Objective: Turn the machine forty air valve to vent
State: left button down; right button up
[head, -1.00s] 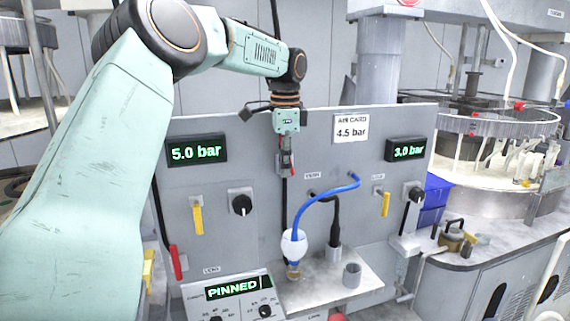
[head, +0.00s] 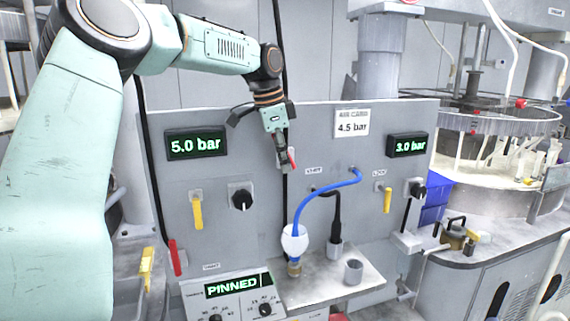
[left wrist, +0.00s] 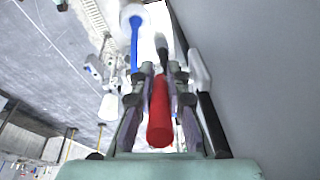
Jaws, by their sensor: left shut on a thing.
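My left gripper (head: 283,160) is shut on a red handle (head: 292,157) in front of the grey panel, right of the 5.0 bar display (head: 196,144). In the left wrist view the red handle (left wrist: 159,112) lies between the two fingers (left wrist: 158,105). The gripper hides where the handle joins the panel, and I cannot read a machine number or vent mark beside it. My right gripper is not in view.
The panel carries yellow levers (head: 197,212), a black knob (head: 241,200), another red lever (head: 175,258) and a 3.0 bar display (head: 407,145). A blue hose (head: 325,191) runs to a white bulb (head: 295,242) above the small shelf (head: 335,278) below my gripper.

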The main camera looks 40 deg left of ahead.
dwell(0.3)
pick_arm(q)
jog(key=c, duration=1.6)
grip_release()
jog(key=shift+s, duration=0.1)
jog(key=v, duration=1.2)
jog(key=shift+s+a+f, duration=0.1)
jog(key=shift+a, duration=0.05)
